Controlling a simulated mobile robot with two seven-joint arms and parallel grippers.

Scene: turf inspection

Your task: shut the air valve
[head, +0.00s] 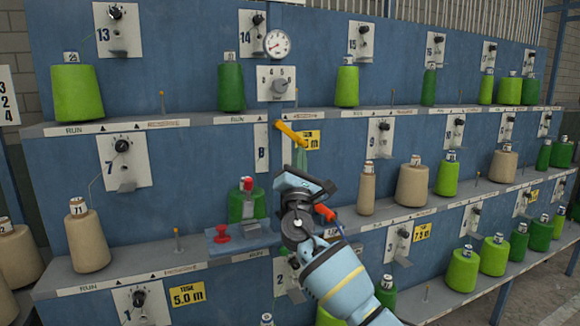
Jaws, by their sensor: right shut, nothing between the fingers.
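A yellow lever (290,134), which looks like the air valve's handle, is at the middle of the blue panel, below the round pressure gauge (277,43). It slants down from upper left to lower right. My right gripper (300,162) comes up from the bottom right, its tips just under the lever's lower right end. It is shut and holds nothing. I cannot tell whether the tips touch the lever. The valve body is hard to make out behind the lever and gripper. My left gripper is not in view.
Shelves run across the panel with several green and beige yarn cones, such as a beige cone (367,190) right of my gripper. A blue block with a red knob (222,232) sits on the middle shelf at left. Thin pegs (162,102) stand up from the shelves.

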